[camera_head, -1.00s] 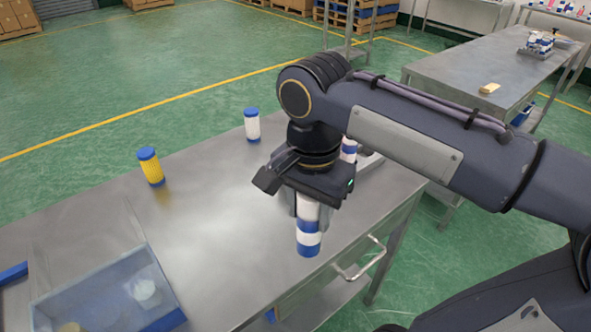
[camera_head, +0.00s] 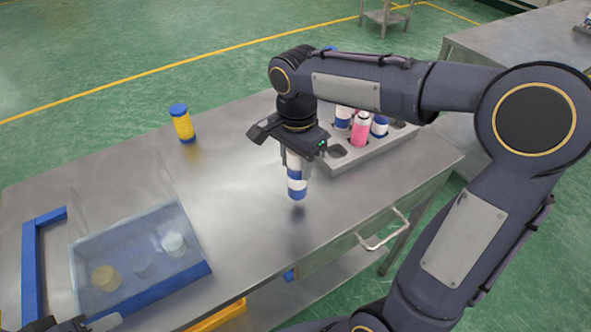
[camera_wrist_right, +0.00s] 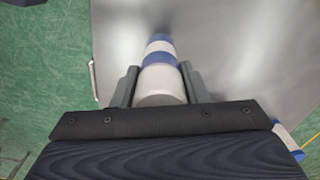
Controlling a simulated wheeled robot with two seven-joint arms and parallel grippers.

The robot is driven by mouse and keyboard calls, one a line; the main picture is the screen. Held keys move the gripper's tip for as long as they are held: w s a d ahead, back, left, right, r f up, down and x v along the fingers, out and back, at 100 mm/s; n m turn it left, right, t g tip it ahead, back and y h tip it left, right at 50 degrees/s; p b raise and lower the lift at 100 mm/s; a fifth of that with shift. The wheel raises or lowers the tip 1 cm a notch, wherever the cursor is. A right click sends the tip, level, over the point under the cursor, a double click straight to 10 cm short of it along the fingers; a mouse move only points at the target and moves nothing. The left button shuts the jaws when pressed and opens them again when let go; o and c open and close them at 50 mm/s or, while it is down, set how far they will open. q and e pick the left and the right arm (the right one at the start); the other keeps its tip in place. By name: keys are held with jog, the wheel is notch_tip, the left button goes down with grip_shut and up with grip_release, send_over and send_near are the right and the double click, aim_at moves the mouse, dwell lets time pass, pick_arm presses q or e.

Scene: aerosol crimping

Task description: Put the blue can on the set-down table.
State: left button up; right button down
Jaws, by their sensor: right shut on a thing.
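My right gripper (camera_head: 294,160) is shut on a white can with blue bands (camera_head: 297,183). The can hangs upright below the fingers, over the steel table (camera_head: 235,215); its base looks close to the top, but I cannot tell whether it touches. In the right wrist view the can (camera_wrist_right: 159,72) sits between both fingers (camera_wrist_right: 158,88) and points away toward the grey table top. A dark part at the bottom left edge of the head view appears to be my left gripper (camera_head: 85,325); its fingers are not clear.
A grey tray (camera_head: 345,170) with a pink can (camera_head: 361,130) and blue-white cans stands right of the gripper. A yellow can with a blue lid (camera_head: 182,123) stands at the back left. A clear bin (camera_head: 140,245) with round pieces is at the front left. The table's middle is bare.

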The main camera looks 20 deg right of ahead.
aim_at(295, 173)
jog(key=shift+w+f, duration=0.15)
jog(key=shift+f, duration=0.8)
jog(key=shift+w+f, duration=0.1)
jog(key=shift+f, duration=0.8)
jog(key=shift+f, duration=0.2)
jog(key=c, duration=0.8)
grip_release()
jog(key=shift+c, duration=0.2)
jog(key=shift+r, duration=0.15)
